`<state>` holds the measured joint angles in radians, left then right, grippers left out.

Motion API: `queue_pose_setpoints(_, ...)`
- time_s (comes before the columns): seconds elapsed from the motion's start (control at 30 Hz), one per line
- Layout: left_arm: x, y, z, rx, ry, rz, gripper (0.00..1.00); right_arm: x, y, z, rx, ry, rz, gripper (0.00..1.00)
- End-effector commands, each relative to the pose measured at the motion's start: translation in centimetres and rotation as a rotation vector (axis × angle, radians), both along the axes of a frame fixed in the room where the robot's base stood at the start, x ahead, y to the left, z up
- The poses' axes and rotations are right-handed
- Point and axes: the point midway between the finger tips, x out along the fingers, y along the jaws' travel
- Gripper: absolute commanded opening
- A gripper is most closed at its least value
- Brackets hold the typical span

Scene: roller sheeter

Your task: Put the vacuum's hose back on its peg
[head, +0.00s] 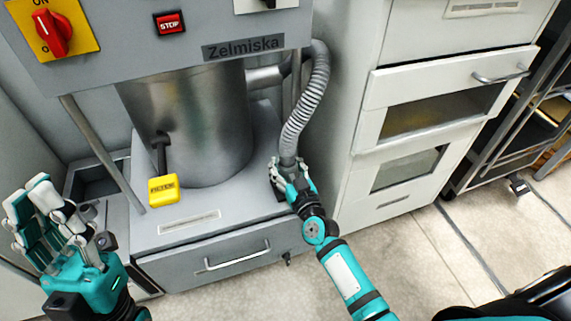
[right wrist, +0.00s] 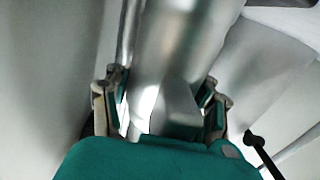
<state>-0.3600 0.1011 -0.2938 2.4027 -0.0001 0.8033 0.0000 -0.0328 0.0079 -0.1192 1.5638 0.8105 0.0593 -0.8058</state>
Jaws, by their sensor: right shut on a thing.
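The vacuum's grey corrugated hose (head: 305,100) leaves the steel drum's side, loops up and hangs down along the machine's right side. Its smooth metal end (head: 288,150) is in my right gripper (head: 285,176), low beside the grey base. In the right wrist view the fingers of my right gripper (right wrist: 160,98) stand on both sides of the metal hose end (right wrist: 170,55) and are shut on it. My left gripper (head: 45,212) is open and empty at the lower left. I cannot make out the peg for certain.
A drawer with a handle (head: 238,257) is below. A white cabinet (head: 345,150) stands close on the right. The floor (head: 425,250) in front of it is clear.

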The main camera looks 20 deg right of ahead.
Motion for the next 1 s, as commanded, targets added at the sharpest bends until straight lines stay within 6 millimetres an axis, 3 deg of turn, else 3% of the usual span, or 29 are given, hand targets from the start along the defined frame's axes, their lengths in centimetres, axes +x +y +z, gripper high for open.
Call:
queue_pose_setpoints(0.13,0.0,0.0,0.0,0.0,0.001,0.0,0.0,0.1,0.0,0.2,0.0,-0.004,-0.001,0.0)
queue_pose_setpoints(0.17,0.0,0.0,0.0,0.0,0.001,0.0,0.0,0.1,0.0,0.2,0.0,-0.004,-0.001,0.5)
queue_pose_setpoints(0.4,0.1,0.0,0.0,0.001,0.003,0.0,0.0,0.0,0.0,0.1,0.0,-0.003,-0.001,0.82)
queue_pose_setpoints(0.77,0.1,0.1,0.1,-0.001,0.001,0.003,0.0,-0.6,0.0,-0.2,0.0,0.004,0.0,0.82)
queue_pose_setpoints(1.0,0.1,0.0,0.0,0.0,0.003,0.001,0.0,-4.8,-0.4,-0.2,-0.001,0.004,0.0,0.82)
